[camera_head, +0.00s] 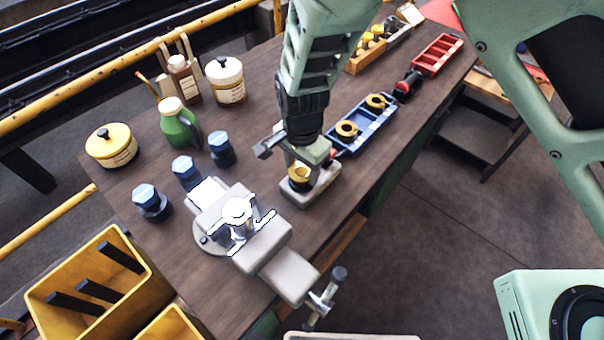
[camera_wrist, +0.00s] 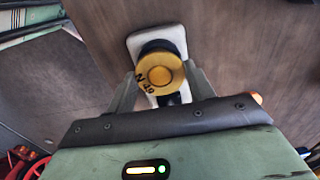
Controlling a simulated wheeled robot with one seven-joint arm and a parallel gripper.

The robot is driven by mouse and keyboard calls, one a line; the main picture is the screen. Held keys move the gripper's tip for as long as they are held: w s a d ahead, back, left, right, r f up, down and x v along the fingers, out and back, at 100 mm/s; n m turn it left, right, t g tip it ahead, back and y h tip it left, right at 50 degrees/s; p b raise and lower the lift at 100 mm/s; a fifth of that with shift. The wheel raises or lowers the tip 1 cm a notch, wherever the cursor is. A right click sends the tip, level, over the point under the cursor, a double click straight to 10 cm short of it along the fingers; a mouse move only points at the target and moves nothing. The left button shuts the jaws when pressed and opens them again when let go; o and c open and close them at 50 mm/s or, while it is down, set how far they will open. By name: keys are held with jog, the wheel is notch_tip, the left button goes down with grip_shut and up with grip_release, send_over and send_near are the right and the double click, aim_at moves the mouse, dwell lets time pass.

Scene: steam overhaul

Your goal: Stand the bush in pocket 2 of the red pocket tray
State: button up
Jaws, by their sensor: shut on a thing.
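The brass bush (camera_head: 299,172) is between the fingers of my gripper (camera_head: 302,168), just above or on a pale grey block with rounded corners. In the wrist view the bush (camera_wrist: 160,73) shows its round yellow face with dark marks, and the fingers of my gripper (camera_wrist: 160,85) close on its sides. I cannot tell whether the bush still touches the block. The red pocket tray (camera_head: 437,55) lies at the far right end of the bench. Its pockets look empty; their numbers are too small to read.
The pale grey block (camera_head: 320,186) lies under my gripper. A blue tray (camera_head: 359,127) with two brass rings lies between it and the red tray, beside a dark red-and-black object (camera_head: 408,86). A vise (camera_head: 247,232) stands close on the left. Dark blue-capped parts (camera_head: 221,148) stand beyond.

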jog(key=shift+r+p, duration=1.55)
jog(key=shift+r, duration=0.35)
